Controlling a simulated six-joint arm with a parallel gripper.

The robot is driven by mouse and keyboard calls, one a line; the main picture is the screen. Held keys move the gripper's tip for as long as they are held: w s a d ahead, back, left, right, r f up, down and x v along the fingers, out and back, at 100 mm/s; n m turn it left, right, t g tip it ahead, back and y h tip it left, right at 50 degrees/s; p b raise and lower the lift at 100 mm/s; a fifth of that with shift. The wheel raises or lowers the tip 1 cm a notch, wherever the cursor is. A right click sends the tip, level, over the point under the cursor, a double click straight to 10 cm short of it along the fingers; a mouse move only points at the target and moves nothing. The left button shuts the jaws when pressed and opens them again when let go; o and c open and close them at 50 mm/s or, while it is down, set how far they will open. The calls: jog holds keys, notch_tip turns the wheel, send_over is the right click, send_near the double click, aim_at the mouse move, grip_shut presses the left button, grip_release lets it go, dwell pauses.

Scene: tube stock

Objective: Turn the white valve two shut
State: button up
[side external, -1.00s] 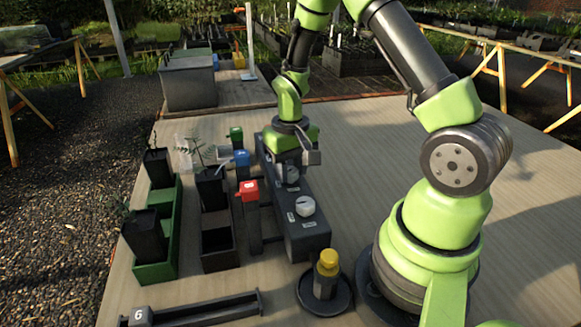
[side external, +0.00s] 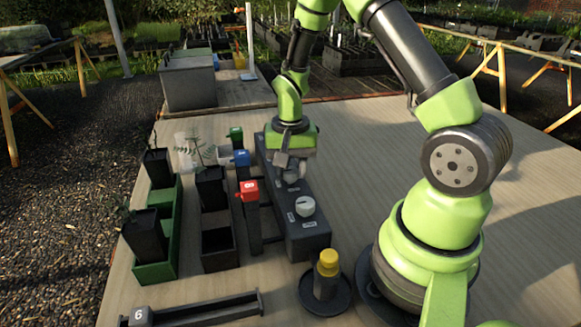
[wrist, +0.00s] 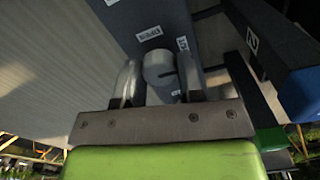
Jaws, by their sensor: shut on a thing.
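My gripper (side external: 291,170) is shut on a white valve knob (wrist: 158,64) on top of a long dark box (side external: 305,240). In the wrist view the knob sits between the two fingers (wrist: 158,80), with a dark line mark on its top pointing to the right. In the side view my gripper mostly hides this knob. Small white labels (wrist: 149,34) lie on the box around it; their print is hard to read. A post marked 2 (wrist: 252,40) with a blue head stands beside this knob.
Another white knob (side external: 305,206) sits nearer on the box. Red (side external: 248,190), blue (side external: 241,158) and green (side external: 236,133) heads stand on posts left of it. Potted plants in trays (side external: 158,255) stand further left. A yellow-capped bottle (side external: 327,272) stands in a dark dish in front.

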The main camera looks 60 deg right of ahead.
aim_at(290, 170)
jog(key=o, duration=0.9)
notch_tip(290, 170, up, 9)
jog(key=shift+f, duration=0.1)
jog(key=shift+r, duration=0.6)
jog(key=s+a+r+n+t, duration=0.2)
jog(key=s+a+r, duration=0.2)
jog(key=s+a+r+n+t+y, duration=0.1)
jog(key=s+a+r+n+t, duration=0.1)
jog(key=s+a+r+n, duration=0.1)
jog(key=s+a+r+n+t+y, duration=0.1)
jog(key=s+a+r+n+t, duration=0.1)
jog(key=s+a+r, duration=0.3)
jog(key=shift+s+a+r+t, duration=0.15)
jog(key=shift+s+r+t, duration=0.3)
jog(key=shift+t, duration=0.15)
